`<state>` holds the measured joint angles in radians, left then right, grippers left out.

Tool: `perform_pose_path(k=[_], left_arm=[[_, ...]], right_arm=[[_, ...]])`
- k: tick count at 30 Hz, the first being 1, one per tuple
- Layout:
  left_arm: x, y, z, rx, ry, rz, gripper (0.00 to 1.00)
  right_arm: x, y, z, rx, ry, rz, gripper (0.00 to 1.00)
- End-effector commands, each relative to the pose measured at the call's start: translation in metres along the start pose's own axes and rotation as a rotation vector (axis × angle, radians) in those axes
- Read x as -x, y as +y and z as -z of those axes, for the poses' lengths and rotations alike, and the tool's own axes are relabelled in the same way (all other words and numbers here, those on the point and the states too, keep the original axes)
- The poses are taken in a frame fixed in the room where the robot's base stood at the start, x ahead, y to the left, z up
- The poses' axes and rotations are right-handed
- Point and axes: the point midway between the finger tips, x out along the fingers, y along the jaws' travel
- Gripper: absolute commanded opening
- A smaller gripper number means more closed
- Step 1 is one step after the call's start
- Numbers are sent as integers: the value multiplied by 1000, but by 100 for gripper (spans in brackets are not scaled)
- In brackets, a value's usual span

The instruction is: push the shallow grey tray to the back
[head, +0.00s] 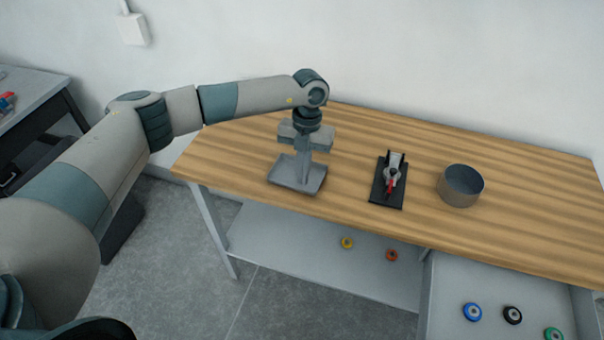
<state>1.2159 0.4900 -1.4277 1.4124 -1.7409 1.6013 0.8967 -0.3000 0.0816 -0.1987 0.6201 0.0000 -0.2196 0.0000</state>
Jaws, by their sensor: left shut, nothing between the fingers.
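The shallow grey tray (312,186) lies on the wooden table, near its front edge, left of the middle. My left gripper (303,178) points down at the tray from above, its fingers shut with nothing between them. The fingertips appear to be at or just above the tray; I cannot tell whether they touch it. The gripper and wrist hide part of the tray's back side. My right gripper is not in view.
A black-based device with a red handle (390,185) stands right of the tray, and a round grey container (461,186) farther right. The wooden table (240,150) is bare behind the tray up to the white wall. Several coloured rolls lie below the tabletop.

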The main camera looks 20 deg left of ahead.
Motion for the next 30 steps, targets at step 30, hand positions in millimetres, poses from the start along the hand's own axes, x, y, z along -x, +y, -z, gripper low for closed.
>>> perform_pose_path(k=[30], left_arm=[[-23, 0, 5, 0, 2, -2, 0]], right_arm=[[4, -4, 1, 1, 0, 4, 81]])
